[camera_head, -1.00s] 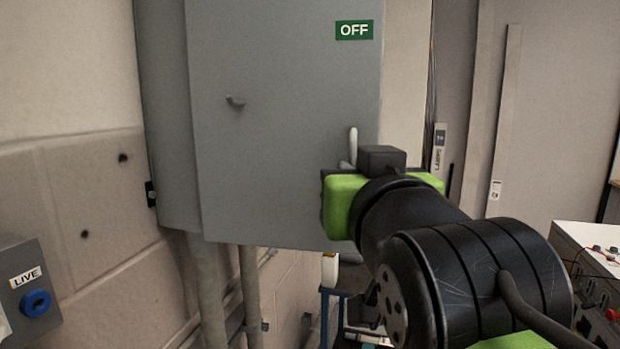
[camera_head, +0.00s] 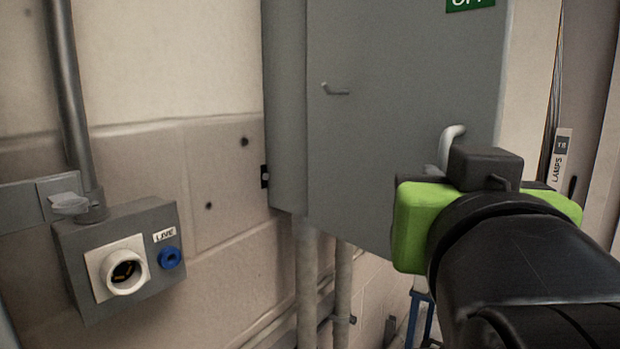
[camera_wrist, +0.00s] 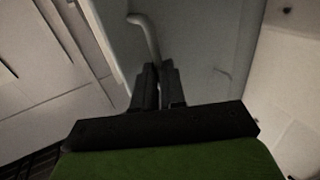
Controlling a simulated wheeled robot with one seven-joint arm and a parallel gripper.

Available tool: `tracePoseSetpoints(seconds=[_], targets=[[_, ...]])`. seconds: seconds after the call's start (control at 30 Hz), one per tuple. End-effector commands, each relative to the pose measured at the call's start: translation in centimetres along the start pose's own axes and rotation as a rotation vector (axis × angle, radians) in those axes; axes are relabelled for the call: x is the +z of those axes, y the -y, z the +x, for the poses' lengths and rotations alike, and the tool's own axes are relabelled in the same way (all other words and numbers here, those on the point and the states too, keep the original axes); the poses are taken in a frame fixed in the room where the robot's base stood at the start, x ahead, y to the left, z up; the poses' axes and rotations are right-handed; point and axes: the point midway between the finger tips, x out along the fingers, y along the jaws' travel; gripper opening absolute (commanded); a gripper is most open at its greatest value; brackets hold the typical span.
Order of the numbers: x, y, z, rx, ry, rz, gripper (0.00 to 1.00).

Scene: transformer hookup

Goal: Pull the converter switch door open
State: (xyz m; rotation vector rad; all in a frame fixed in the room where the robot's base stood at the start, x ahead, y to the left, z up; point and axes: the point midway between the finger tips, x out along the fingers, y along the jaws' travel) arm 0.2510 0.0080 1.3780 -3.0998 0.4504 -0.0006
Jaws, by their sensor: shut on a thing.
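The converter switch door (camera_head: 385,130) is a grey panel on a grey wall cabinet, with a green sign partly cut off at the top edge. A pale, curved handle (camera_head: 451,138) stands out near its right edge. My gripper (camera_wrist: 158,85) is at the handle; in the wrist view its two dark fingers are close together on the lower part of the handle (camera_wrist: 148,34), whose upper part shows bent above them. In the head view the gripper's green and black body hides the fingers and the lower part of the handle. The door appears slightly away from the cabinet body at its left side.
A small hook-like latch (camera_head: 335,91) sticks out of the door's left part. A grey socket box (camera_head: 125,225) labelled LIVE, with a white round socket and blue plug, is on the wall at left. Pipes (camera_head: 306,285) run below the cabinet.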

Motion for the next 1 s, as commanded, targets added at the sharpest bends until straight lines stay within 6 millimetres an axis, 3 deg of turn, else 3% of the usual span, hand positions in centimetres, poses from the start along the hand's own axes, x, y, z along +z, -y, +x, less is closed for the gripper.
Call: tracePoseSetpoints(seconds=[0.1,0.13,0.3,0.7,1.0], targets=[[-0.4,0.8,0.0,-0.023,-0.015,-0.011,0.00],[-0.4,0.8,0.0,-0.023,-0.015,-0.011,0.13],[-0.3,0.7,0.0,-0.020,-0.010,-0.011,0.36],[-0.1,0.0,0.5,-0.012,-0.004,-0.007,0.36],[-0.3,-4.3,5.2,-0.008,-0.001,-0.005,0.36]])
